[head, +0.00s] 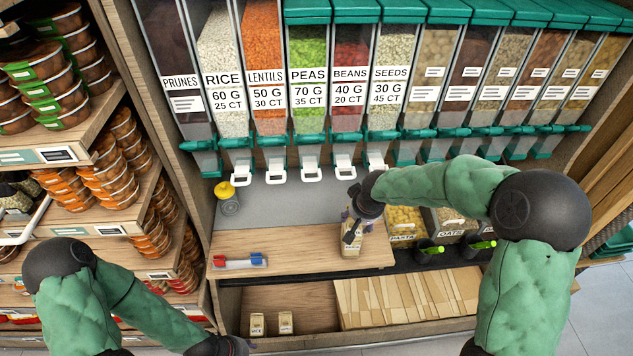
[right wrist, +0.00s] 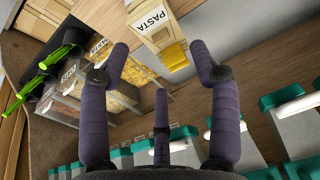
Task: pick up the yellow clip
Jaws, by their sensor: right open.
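A small yellow piece (right wrist: 173,57) shows at the near end of a paper bag labelled PASTA (right wrist: 152,20) in the right wrist view. I cannot tell whether it is the yellow clip or pasta in a window. My right gripper (right wrist: 165,62) is open, its dark fingers spread to either side of the yellow piece and apart from it. In the head view my right gripper (head: 354,222) is over the bag (head: 352,246) on the wooden shelf and hides part of it. My left gripper (head: 235,346) is low at the bottom edge, partly cut off.
Red and blue clips (head: 238,260) lie on the wooden shelf's left part. A yellow-topped jar (head: 227,197) stands behind them. Dispensers (head: 310,75) with white spouts line the back. Pasta and oats bins (head: 405,222) and black cups (head: 428,253) stand right of the bag.

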